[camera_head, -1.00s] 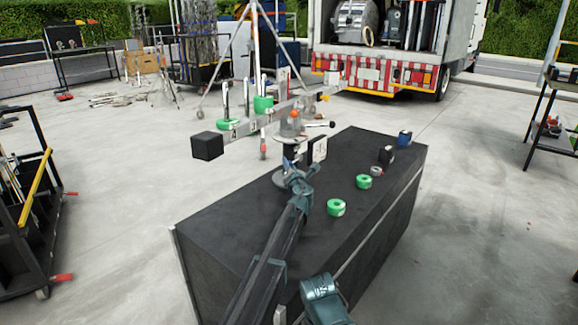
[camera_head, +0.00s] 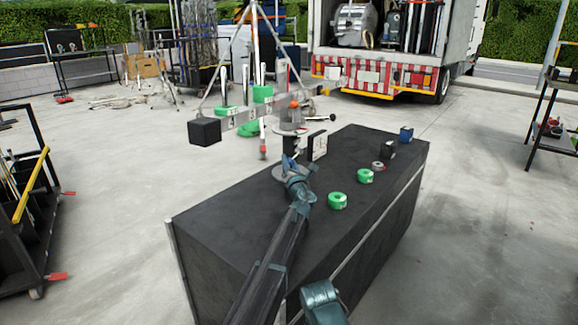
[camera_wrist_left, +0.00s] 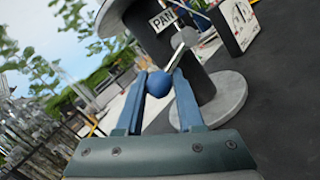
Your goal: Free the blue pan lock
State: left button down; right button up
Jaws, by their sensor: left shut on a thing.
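The pan lock is a lever with a blue ball knob (camera_wrist_left: 159,84), beside a white PAN label (camera_wrist_left: 163,20) on the dark column (camera_wrist_left: 198,84) in the left wrist view. My left gripper (camera_wrist_left: 160,88) is shut on the blue knob, one finger on each side. In the head view my left gripper (camera_head: 290,164) is at the column's foot, just above the round grey base plate (camera_head: 282,174) on the black case. The fingers largely hide the knob there. My right gripper is not in view.
On the black case (camera_head: 235,210) lie green tape rolls (camera_head: 337,201), a dark block (camera_head: 387,150) and a blue item (camera_head: 406,134). A truck (camera_head: 385,75) stands behind.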

pick_arm(q)
jog(key=shift+r, duration=0.1)
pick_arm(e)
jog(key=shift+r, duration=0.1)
pick_arm(q)
jog(key=c, duration=0.6)
grip_release()
jog(key=b+v, duration=0.2)
jog(key=v, duration=1.1)
jog(key=shift+s, duration=0.4)
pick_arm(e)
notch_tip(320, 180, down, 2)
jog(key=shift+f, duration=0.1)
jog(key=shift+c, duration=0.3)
